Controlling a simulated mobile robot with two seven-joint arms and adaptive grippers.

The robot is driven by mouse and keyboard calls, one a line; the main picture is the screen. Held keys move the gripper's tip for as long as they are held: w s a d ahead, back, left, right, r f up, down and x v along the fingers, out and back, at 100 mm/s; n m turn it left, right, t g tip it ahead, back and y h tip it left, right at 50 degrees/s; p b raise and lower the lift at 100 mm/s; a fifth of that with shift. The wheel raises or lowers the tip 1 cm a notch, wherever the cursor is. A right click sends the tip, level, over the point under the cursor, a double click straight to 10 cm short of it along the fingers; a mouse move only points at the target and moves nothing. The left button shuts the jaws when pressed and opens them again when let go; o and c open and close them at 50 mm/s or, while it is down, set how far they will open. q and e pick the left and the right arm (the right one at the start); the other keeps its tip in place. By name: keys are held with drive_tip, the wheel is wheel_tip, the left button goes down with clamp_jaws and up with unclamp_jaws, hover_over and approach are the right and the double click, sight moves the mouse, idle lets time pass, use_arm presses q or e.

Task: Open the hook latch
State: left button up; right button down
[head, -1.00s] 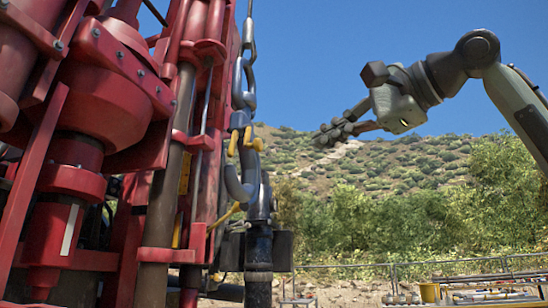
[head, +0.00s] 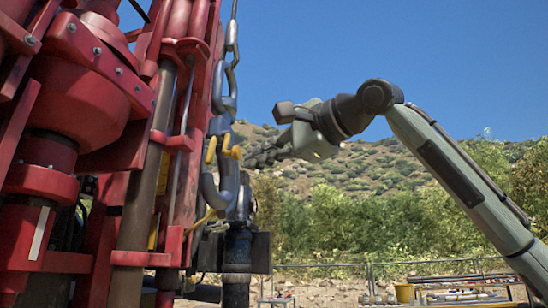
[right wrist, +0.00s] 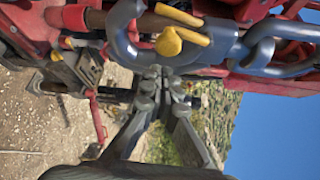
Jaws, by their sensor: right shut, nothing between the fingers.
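The grey hook (head: 212,188) hangs from a chain in front of the red rig in the head view. Its yellow latch parts (head: 227,147) sit at the top of the hook opening. In the right wrist view the hook (right wrist: 124,30) lies sideways at the top, with the yellow latch (right wrist: 178,37) beside its shank. My right gripper (head: 254,158) is to the right of the hook in the head view. Its fingers (right wrist: 163,82) are shut and empty in the wrist view, just below the latch. Whether they touch the hook cannot be told. My left gripper is not in view.
The red rig (head: 82,105) fills the left side. Chain links (head: 224,85) run up above the hook, and a dark vertical pipe (head: 237,262) stands beneath it. Open air lies to the right. A rack with pipes and a yellow bucket (head: 404,293) stands far off at lower right.

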drive_tip(key=shift+s+a, duration=0.3)
drive_tip(key=shift+s, duration=0.3)
drive_tip(key=shift+s, duration=0.1)
